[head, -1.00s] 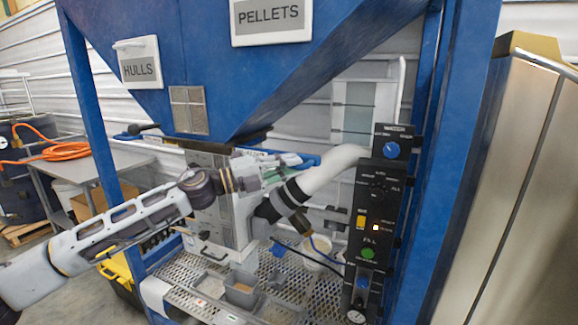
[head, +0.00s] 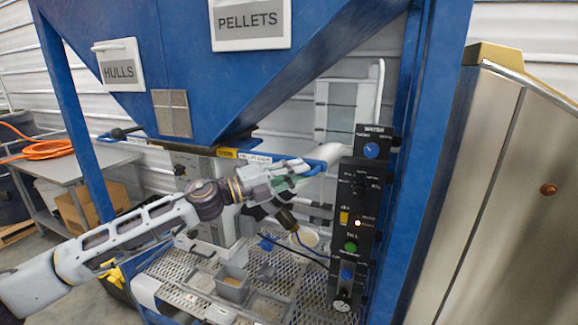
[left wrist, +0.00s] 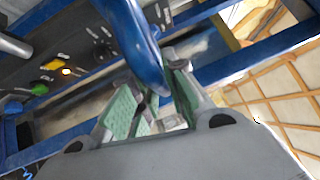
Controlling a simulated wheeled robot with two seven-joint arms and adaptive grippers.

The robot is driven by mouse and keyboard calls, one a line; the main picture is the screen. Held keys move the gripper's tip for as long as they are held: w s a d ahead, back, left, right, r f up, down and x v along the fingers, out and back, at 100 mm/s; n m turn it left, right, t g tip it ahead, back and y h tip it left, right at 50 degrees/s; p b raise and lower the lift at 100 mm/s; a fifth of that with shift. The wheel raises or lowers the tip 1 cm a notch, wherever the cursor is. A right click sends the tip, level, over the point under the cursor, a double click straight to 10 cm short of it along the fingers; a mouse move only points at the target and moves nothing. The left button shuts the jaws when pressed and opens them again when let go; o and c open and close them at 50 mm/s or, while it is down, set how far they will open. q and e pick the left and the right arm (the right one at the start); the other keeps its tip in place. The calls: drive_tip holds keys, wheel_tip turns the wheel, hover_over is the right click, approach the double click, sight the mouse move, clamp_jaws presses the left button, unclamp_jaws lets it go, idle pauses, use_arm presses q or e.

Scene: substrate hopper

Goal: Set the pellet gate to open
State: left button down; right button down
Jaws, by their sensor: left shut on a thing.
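The pellet gate's blue handle (head: 328,152) shows under the hopper mouth, right of a yellow-edged label (head: 250,157) whose text is hard to read. My left gripper (head: 292,176), with green finger pads, is at this handle and hides part of it. In the left wrist view the blue handle (left wrist: 138,35) runs down between the pads of my left gripper (left wrist: 152,98), which is shut on it. The gate plate itself is hidden. My right gripper is not in view.
The blue hopper (head: 190,60) carries PELLETS (head: 250,22) and HULLS (head: 117,65) signs. A black control panel (head: 362,215) stands close right of the gripper. Below is a perforated shelf (head: 310,285) with grey bins (head: 232,288). A metal cabinet (head: 490,190) stands at right.

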use_arm(q)
drive_tip(key=shift+s+d, duration=0.25)
drive_tip(key=shift+d, duration=0.15)
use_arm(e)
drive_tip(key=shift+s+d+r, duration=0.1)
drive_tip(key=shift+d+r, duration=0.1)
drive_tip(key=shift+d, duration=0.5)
use_arm(q)
drive_tip(key=c, duration=1.7)
unclamp_jaws()
drive_tip(key=shift+c, duration=0.2)
drive_tip(key=shift+o, duration=1.1)
drive_tip(key=shift+d, duration=0.1)
drive_tip(key=shift+o, duration=0.3)
drive_tip(key=shift+d, duration=0.1)
drive_tip(key=shift+a, duration=0.3)
drive_tip(key=v, duration=1.1)
drive_tip(key=shift+s+a, duration=0.15)
drive_tip(key=shift+a, duration=0.15)
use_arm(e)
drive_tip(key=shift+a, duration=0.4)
use_arm(q)
drive_tip(key=shift+d+f, duration=0.15)
drive_tip(key=shift+f, duration=0.05)
